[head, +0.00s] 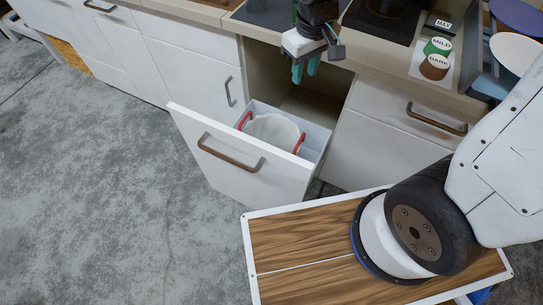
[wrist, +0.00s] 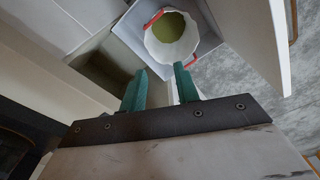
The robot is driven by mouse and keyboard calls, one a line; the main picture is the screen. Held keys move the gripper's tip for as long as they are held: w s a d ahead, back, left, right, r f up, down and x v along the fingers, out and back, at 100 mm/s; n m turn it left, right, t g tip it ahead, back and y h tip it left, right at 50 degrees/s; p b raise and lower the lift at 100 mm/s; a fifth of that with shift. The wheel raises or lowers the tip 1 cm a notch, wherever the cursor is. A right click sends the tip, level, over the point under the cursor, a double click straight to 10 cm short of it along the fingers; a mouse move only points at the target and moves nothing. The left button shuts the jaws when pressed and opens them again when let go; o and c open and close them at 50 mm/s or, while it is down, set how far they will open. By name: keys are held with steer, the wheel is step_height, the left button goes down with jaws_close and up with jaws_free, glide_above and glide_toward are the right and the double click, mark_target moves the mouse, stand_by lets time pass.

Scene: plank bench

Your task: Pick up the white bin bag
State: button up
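The white bin bag (head: 273,130) sits in the pulled-out drawer (head: 238,165), with a red handle on each side. In the wrist view the bag (wrist: 168,53) is seen from above, its mouth open and round, with an olive-green area inside and red handles at its rim. My gripper (head: 306,69) is above and behind the drawer, by the counter edge. In the wrist view my gripper (wrist: 160,69) has its two teal fingers apart with nothing between them. The bag lies beyond the fingertips, not touched.
The counter above holds round labelled lids (head: 437,46) reading MILD and DARK, and a MAX label (head: 443,25). Closed white drawers (head: 385,125) flank the open one. The grey floor (head: 110,190) to the left is clear.

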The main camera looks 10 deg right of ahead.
steer(key=a+f+n, duration=0.1)
steer(key=a+f, duration=0.3)
steer(key=f, duration=0.7)
steer(key=a+f+n, duration=0.2)
steer(key=a+f, duration=0.2)
steer(key=f, duration=0.7)
steer(key=a+f+n, duration=0.2)
steer(key=a+f, duration=0.2)
steer(key=f, duration=0.8)
steer(key=shift+s+a+g, duration=0.1)
steer(key=shift+s+g, duration=0.3)
steer(key=shift+w+a+f, duration=0.1)
steer(key=shift+w+f, duration=0.05)
steer(key=shift+f, duration=2.75)
steer(key=shift+f, duration=0.2)
jaws_close()
